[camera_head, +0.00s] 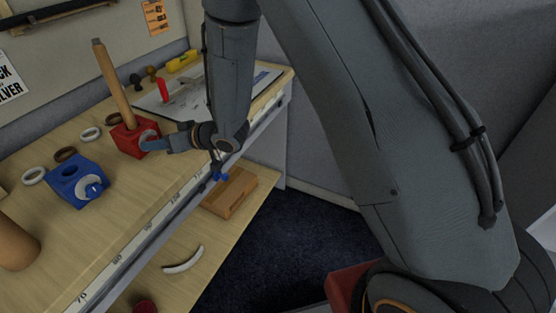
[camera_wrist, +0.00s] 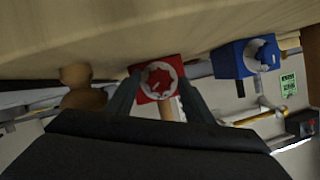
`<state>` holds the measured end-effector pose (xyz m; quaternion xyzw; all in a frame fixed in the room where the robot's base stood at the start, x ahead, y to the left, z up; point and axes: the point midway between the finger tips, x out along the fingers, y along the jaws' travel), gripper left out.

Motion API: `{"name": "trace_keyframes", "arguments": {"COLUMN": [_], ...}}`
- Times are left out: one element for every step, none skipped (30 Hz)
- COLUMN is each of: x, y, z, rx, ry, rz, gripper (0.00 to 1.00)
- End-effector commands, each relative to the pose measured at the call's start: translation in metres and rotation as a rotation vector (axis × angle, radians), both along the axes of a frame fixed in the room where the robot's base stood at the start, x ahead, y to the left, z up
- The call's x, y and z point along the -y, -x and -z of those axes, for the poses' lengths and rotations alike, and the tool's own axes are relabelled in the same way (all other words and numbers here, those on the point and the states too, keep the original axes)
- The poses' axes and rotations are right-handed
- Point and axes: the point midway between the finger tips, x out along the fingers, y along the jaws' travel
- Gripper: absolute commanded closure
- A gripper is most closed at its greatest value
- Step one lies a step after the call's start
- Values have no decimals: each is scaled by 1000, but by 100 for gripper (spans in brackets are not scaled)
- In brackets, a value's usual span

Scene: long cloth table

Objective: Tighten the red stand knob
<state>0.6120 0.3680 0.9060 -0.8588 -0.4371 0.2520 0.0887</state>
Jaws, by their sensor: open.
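The red stand (camera_head: 126,143) is a block on the table with a wooden rod (camera_head: 112,82) standing tilted in it. Its knob (camera_head: 147,135) is a pale ring on the side facing my arm. In the wrist view the red stand (camera_wrist: 142,74) is ahead, and its knob (camera_wrist: 158,80) shows a pale ring around a red star-shaped middle. My gripper (camera_wrist: 160,84) is open, with one finger on each side of the knob. Whether the fingers touch it I cannot tell. In the head view my gripper (camera_head: 158,143) is close against the knob side.
Several rings lie near, such as a white ring (camera_head: 33,175). A brown block (camera_head: 230,192) lies on the lower shelf, below the ruler edge (camera_head: 125,259).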

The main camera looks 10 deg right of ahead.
Motion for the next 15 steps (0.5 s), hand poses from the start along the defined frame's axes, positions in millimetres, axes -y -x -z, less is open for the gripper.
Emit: {"name": "trace_keyframes", "arguments": {"x": [-1, -1, -1, -2, -2, -2, -2, -2, -2, -3, -3, -3, -3, -3, -3], "y": [1, 1, 1, 1, 2, 2, 2, 3, 3, 3, 3, 3, 3, 3, 4], "z": [0, 0, -1, -1, 0, 0, 0, 0, 0, -1, -1, -1, -1, -1, -1], "rx": [32, 54, 82, 103, 123, 148, 167, 188, 215, 235, 255, 280, 299, 319, 344], "ry": [28, 46, 70, 86, 104, 128, 144, 162, 184, 200, 217, 239, 255, 272, 295], "rz": [-1, 0, -1, 0, -1, 0, 0, 0, -1, 0, -1, 0, 0, 0, -1], "gripper": [52, 52, 52, 52, 52, 52, 52, 52, 52, 52, 52, 52, 52, 52, 52]}}
